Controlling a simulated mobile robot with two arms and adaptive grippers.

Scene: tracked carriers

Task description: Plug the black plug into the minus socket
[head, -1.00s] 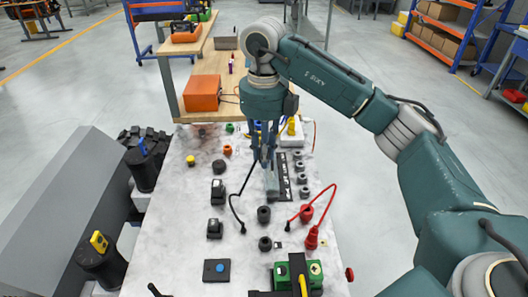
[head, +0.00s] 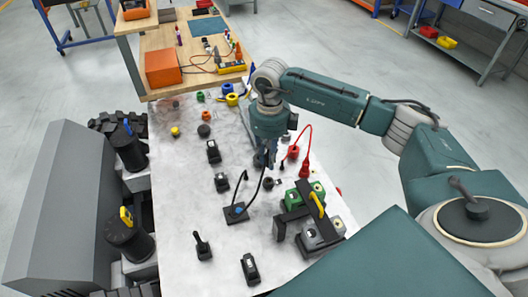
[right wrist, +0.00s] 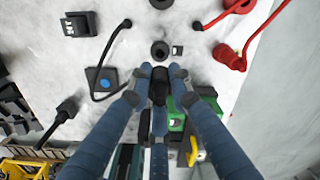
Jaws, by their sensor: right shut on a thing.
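My right gripper (head: 265,160) is shut on the black plug, held above the table; in the right wrist view the dark plug (right wrist: 160,88) shows between the fingertips (right wrist: 160,72). The fingers mostly hide it in the head view. A black cable (head: 262,188) bends down over a black plate with a blue dot (head: 237,213). A block assembly with a green block (head: 300,192) and a grey block (head: 322,234) stands nearer the robot. I cannot make out a minus mark or tell which opening is the minus socket. My left gripper is not in view.
A red connector (head: 305,168) with a red cable lies to the right. A yellow lever (head: 317,203) rises beside the blocks.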

